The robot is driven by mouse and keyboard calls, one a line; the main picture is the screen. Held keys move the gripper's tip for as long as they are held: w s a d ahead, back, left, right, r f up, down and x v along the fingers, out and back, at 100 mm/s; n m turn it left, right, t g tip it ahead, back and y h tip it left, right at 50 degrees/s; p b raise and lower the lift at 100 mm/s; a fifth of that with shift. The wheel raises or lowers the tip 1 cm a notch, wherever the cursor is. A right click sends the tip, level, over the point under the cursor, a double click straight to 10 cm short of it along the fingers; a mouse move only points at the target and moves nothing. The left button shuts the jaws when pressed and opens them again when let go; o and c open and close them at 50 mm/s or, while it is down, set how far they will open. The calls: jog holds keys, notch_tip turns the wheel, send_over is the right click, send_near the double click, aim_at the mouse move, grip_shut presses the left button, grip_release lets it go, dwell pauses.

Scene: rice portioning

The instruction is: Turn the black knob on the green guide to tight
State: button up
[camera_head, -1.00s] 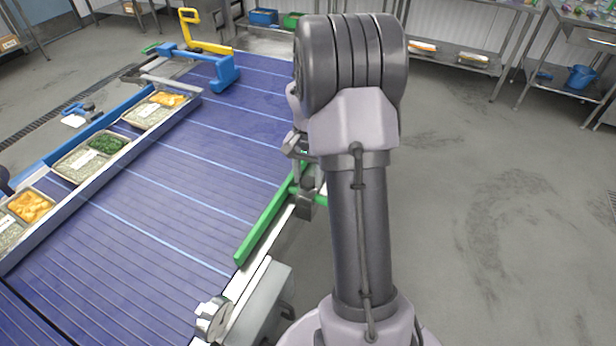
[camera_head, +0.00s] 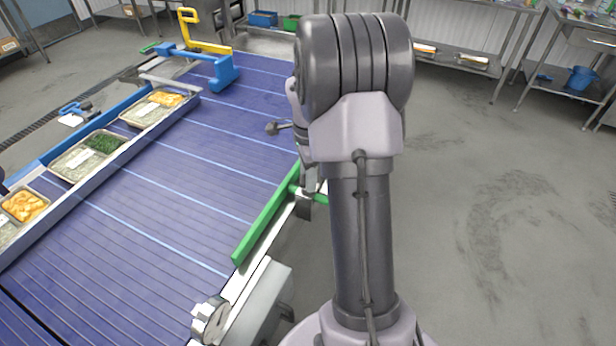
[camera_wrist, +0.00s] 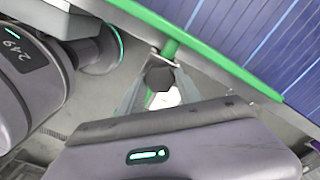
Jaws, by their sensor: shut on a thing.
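The black knob (camera_wrist: 159,78) shows in the wrist view at the end of a short green stem, beside the long green guide (camera_wrist: 215,50). My gripper (camera_wrist: 160,88) is shut on the knob, with one grey finger on each side of it. In the head view the green guide (camera_head: 262,222) runs along the right edge of the blue conveyor. There my gripper (camera_head: 309,181) is down at the guide's bracket, partly behind my arm, and the knob is hidden. I cannot tell how tight the knob is.
The blue conveyor (camera_head: 190,190) carries food trays (camera_head: 85,158) along its left rail. A blue bracket with a yellow handle (camera_head: 205,35) stands at its far end. A silver round fitting (camera_head: 210,320) sits at the near right edge. The floor to the right is clear.

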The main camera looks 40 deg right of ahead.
jog(key=shift+m+b, duration=0.6)
jog(key=shift+m, duration=1.5)
jog(key=o, duration=1.4)
jog(key=shift+c, duration=0.2)
jog(key=shift+r, duration=0.1)
notch_tip(320, 180, up, 17)
jog(key=p, duration=0.6)
jog(key=shift+r+p, duration=0.15)
jog(key=shift+p, duration=0.2)
